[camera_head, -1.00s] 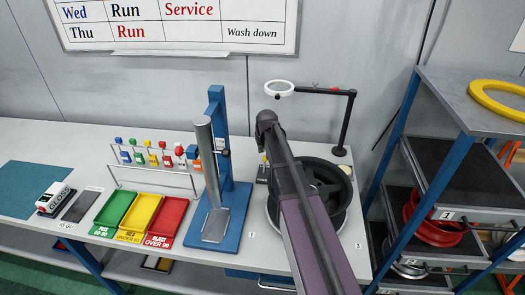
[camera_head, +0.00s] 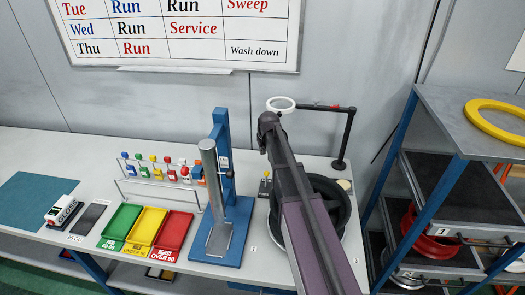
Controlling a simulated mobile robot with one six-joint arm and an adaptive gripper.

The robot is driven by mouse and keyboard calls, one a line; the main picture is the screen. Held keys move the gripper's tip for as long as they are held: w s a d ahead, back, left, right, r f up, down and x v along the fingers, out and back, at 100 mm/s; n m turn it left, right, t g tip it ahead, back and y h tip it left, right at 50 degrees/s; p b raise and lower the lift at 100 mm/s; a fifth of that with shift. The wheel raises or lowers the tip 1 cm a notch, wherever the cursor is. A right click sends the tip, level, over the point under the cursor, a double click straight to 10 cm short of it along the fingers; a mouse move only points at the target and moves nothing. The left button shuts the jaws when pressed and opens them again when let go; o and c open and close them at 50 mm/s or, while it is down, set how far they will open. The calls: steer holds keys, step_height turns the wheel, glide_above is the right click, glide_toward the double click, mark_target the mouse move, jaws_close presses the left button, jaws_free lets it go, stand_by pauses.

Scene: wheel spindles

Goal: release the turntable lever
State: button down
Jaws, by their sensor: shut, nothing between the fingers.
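A round black wheel-like piece (camera_head: 338,198), likely on the turntable, sits at the right end of the bench. My arm crosses in front of it and hides its middle. A small dark plate with an upright lever and a pale yellowish tip (camera_head: 265,184) stands just left of it, close to my arm. It may be the turntable lever; its position is too small to read. My arm rises from the bottom edge to a dark joint above the bench. My gripper cannot be made out; the arm hides whatever lies behind it.
A blue stand with a grey cylinder (camera_head: 213,180) rises left of the lever. Green, yellow and red trays (camera_head: 160,228) lie farther left, before a rack of small bottles (camera_head: 160,168). A ring lamp (camera_head: 281,104) stands behind. A blue-framed shelf (camera_head: 440,185) is at right.

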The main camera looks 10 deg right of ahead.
steer(key=shift+p+v, duration=1.3)
steer(key=shift+v, duration=0.35)
steer(key=shift+w+d+r, duration=0.1)
steer(key=shift+w, duration=0.05)
